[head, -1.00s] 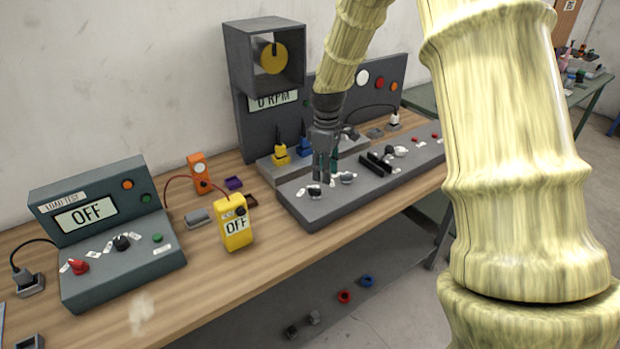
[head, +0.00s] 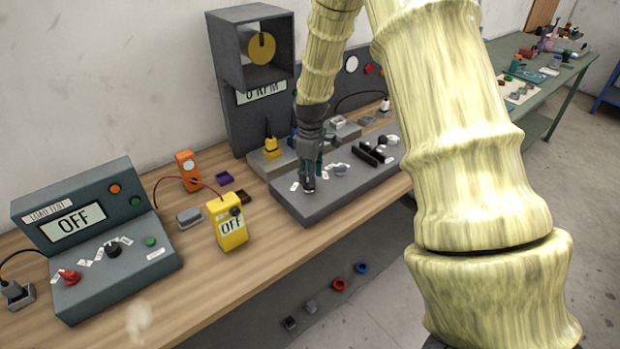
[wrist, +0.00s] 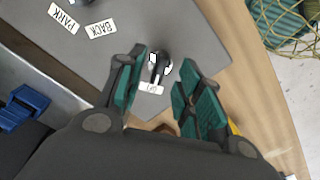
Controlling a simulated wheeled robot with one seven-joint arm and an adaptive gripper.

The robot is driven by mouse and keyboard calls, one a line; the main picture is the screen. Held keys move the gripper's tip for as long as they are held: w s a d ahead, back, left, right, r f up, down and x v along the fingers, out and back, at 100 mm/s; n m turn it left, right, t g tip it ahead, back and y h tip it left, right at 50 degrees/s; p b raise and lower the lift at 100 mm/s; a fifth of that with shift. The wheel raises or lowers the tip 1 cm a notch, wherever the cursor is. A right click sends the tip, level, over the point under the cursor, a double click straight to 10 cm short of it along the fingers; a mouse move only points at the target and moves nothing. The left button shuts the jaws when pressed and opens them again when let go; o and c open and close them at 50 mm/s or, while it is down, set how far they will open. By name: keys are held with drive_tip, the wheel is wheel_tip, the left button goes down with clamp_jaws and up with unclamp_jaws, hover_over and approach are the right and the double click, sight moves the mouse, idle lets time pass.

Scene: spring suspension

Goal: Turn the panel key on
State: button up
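The grey sloped panel (head: 322,205) stands on the bench below the "0 RPM" display (head: 262,90). In the wrist view, a small black key or knob (wrist: 159,64) with a pale base sits on the panel (wrist: 180,28) near its corner. A small white label, too small to read, lies just below it. My gripper (wrist: 160,82) is open, its green-padded fingers on either side of the key with gaps visible; I see no contact. In the head view, my gripper (head: 308,186) points down at the panel's near-left end and mostly hides the key.
Labels reading "PARK" (wrist: 63,17) and "BACK" (wrist: 101,29) lie beside the key. A yellow meter (head: 228,222) and load-test box (head: 118,262) are to the left.

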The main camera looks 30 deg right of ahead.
drive_tip(key=shift+f+p, duration=0.35)
drive_tip(key=shift+f, duration=1.2)
clamp_jaws()
